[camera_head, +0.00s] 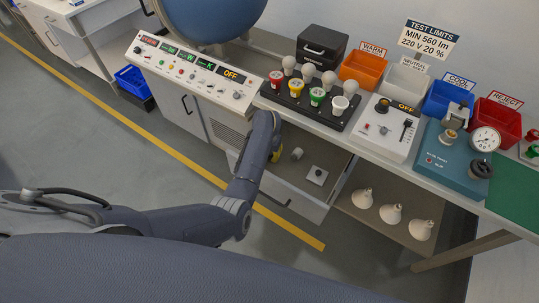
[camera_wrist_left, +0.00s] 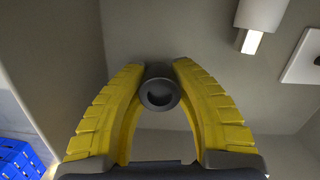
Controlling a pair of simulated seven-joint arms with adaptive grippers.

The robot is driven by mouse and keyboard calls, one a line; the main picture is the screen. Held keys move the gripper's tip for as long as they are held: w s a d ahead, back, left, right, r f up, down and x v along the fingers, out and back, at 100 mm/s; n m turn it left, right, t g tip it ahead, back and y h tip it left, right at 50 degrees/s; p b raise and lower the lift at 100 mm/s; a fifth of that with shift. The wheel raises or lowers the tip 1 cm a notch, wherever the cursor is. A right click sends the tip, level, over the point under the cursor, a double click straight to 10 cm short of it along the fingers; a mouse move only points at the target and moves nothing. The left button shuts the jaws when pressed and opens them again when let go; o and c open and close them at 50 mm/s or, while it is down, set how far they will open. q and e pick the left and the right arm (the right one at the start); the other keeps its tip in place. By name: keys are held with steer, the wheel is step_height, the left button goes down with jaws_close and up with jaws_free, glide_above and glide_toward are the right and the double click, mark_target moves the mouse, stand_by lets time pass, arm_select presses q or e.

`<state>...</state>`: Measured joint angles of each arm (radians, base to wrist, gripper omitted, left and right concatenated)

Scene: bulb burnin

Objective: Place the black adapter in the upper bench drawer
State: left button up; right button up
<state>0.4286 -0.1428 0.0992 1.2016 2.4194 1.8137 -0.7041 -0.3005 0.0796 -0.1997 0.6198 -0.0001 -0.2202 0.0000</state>
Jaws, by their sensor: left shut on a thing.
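The black adapter (camera_wrist_left: 159,92) is a short dark ring-shaped piece with a hollow end. It sits between the yellow fingertips of my left gripper (camera_wrist_left: 158,75), which is shut on it. In the head view my left gripper (camera_head: 275,154) is at the open upper bench drawer (camera_head: 312,211), over its left part; the forearm covers most of the gripper and the adapter is hidden there. The wrist view shows the pale drawer interior (camera_wrist_left: 140,30) beyond the fingers. I cannot tell whether the adapter touches the drawer floor. My right gripper is not in view.
In the drawer lie a small white cylindrical piece (camera_head: 297,153) and a square plate with a knob (camera_head: 317,175). The bench top holds a bulb rack (camera_head: 301,104), control boxes and coloured bins. Three reflector bulbs (camera_head: 391,214) are on a shelf below.

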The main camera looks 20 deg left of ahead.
arm_select(q)
steer(key=o, duration=1)
steer(key=shift+f, duration=0.15)
steer(key=shift+o, duration=0.2)
steer(key=r, duration=0.4)
steer(key=s+r, duration=0.1)
steer(key=r, duration=0.7)
steer(key=shift+s+r, duration=0.15)
steer(key=shift+s, duration=0.05)
